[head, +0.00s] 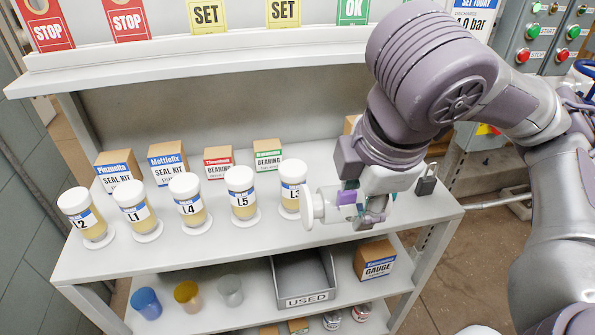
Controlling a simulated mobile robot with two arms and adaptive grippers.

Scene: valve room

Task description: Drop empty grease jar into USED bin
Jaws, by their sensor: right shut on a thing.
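My right gripper (352,204) reaches in from the right above the right end of the shelf top. It is shut on a pale jar (326,204), held tipped on its side with a white disc-shaped end (306,207) facing left. The jar looks clear or whitish, without the yellow fill of the others; the fingers hide part of it. The USED bin (303,299) is a grey open tray on the lower shelf, below and left of the gripper, and looks empty. My left gripper is not in view.
Several yellow-filled jars, among them L2 (87,219), L4 (188,203) and L5 (241,193), stand in a row left of the gripper. Boxes stand behind. On the lower shelf are a GAUGE box (376,263) right of the bin and cups (187,296) left of it.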

